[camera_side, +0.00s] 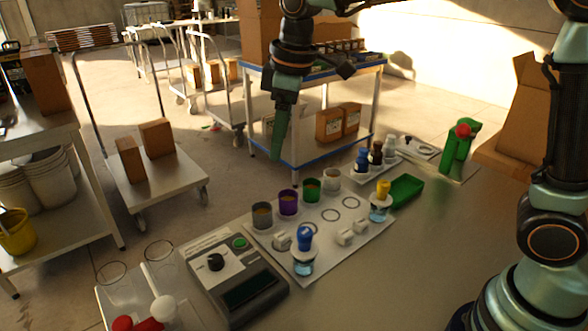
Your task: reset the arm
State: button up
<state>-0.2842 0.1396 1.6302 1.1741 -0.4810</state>
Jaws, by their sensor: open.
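My gripper (281,125) hangs in the air at the upper middle of the side view, fingers pointing down, above and behind the row of cups. It holds nothing that I can see. Its jaws are seen nearly edge-on, so the gap between them is hard to make out. My arm comes in from the right, and the gripper is well clear of the table and everything on it.
A white board (375,232) carries cups and bottles, including a purple cup (287,203) and blue-capped bottle (304,250). A grey device (238,277) stands left of it. A green tray (406,191) and green stand (457,148) lie right. The front-right table is clear.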

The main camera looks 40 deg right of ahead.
jog(key=s+d+f+m+t, duration=0.2)
jog(key=s+d+m, duration=0.6)
jog(key=s+d, duration=0.4)
jog(key=shift+s+d+m+t+h, duration=0.2)
jog(key=shift+s+m+t+h, duration=0.15)
jog(key=shift+s+t, duration=0.5)
jog(key=shift+s, duration=0.15)
